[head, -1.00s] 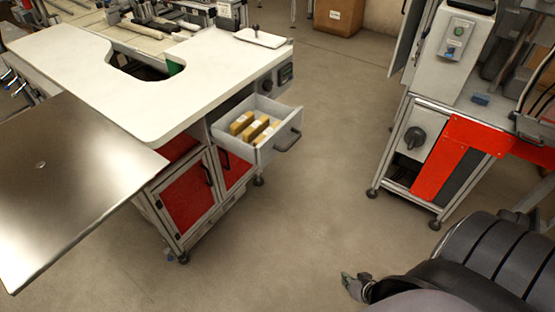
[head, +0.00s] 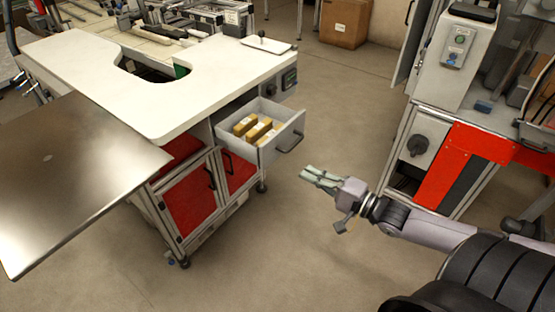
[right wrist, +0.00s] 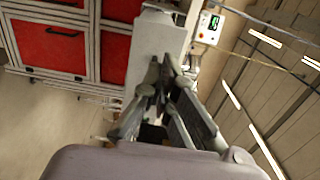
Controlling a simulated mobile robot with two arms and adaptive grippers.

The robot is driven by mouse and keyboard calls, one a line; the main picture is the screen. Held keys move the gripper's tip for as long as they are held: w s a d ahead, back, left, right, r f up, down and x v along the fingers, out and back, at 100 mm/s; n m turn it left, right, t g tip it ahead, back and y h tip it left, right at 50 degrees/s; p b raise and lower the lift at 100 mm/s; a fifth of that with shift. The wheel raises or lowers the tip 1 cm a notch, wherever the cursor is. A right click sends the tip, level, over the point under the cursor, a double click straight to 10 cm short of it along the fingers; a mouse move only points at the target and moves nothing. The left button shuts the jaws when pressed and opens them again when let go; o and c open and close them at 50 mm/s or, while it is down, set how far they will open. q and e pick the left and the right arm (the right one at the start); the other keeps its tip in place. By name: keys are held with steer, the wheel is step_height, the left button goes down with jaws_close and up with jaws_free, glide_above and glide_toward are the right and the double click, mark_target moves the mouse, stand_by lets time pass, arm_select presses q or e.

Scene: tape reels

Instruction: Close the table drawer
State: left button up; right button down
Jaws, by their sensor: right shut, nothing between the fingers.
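The table drawer (head: 282,146) is pulled out of the white-topped table (head: 205,75), below its right end. It is a light grey box with a dark bar handle (head: 289,143) on its front, and it holds several yellow-brown boxes (head: 259,130). My right gripper (head: 306,174) is shut and empty, in the air just right of and below the drawer front in the head view, apart from it. In the right wrist view its fingers (right wrist: 166,62) are together, in front of a light grey surface (right wrist: 155,38). My left gripper is not in view.
Red cabinet doors (head: 190,200) are below the table, and a metal sheet top (head: 70,180) juts out at the left. A machine stand with a red panel (head: 455,160) stands at the right. The floor between is clear.

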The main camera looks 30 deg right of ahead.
mark_target(269, 154)
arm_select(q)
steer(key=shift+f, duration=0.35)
arm_select(e)
steer(key=x, duration=1.1)
